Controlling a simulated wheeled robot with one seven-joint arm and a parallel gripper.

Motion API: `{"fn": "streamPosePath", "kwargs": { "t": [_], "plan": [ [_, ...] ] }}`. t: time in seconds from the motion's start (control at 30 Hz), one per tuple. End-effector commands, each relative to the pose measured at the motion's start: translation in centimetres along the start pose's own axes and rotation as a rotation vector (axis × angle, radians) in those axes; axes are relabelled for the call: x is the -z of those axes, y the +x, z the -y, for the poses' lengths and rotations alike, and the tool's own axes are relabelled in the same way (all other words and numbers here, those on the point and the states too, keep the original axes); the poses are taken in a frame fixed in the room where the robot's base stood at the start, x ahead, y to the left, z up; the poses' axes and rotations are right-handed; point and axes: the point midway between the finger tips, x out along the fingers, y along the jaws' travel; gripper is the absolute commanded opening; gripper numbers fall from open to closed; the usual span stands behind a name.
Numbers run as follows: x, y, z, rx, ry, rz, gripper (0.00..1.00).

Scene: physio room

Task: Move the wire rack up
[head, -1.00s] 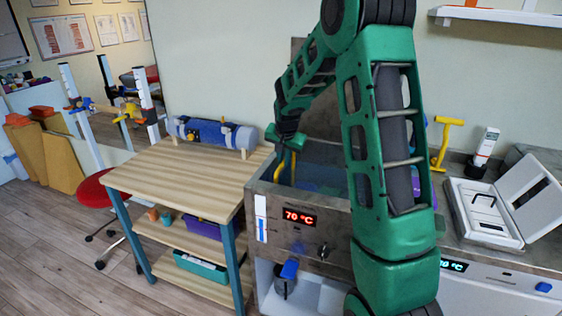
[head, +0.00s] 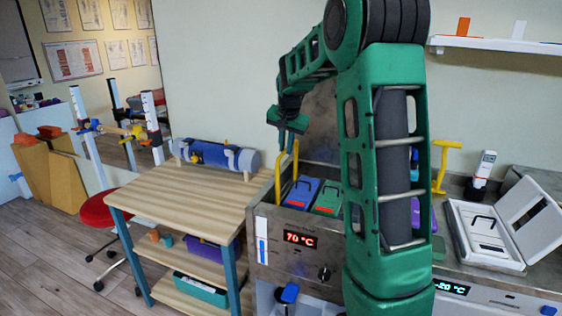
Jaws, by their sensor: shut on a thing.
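The wire rack shows as a yellow upright frame (head: 279,182) at the left side of the heated tank (head: 330,245), in the head view. A blue pack (head: 301,192) and a green pack (head: 328,198) stand beside it at about the tank's rim. My gripper (head: 291,127) is above the tank's left part, shut on the top of the yellow frame. My arm hides the middle of the tank and much of the rack.
A yellow T-shaped handle (head: 442,165) stands right of my arm. A white open-lidded box (head: 485,240) sits on the right counter. A wooden table (head: 180,197) with a blue roll (head: 215,155) stands left. A wall shelf (head: 500,44) is upper right.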

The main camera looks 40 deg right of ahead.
Motion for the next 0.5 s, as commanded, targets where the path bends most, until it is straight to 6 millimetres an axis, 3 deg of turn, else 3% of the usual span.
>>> {"fn": "streamPosePath", "kwargs": {
  "t": [0.13, 0.5],
  "plan": [
    [0.44, -1.02, 0.28, 0.002, -0.001, -0.001, 0.00],
    [0.68, -1.47, 0.33, 0.003, 0.001, -0.004, 0.00]
  ]
}}
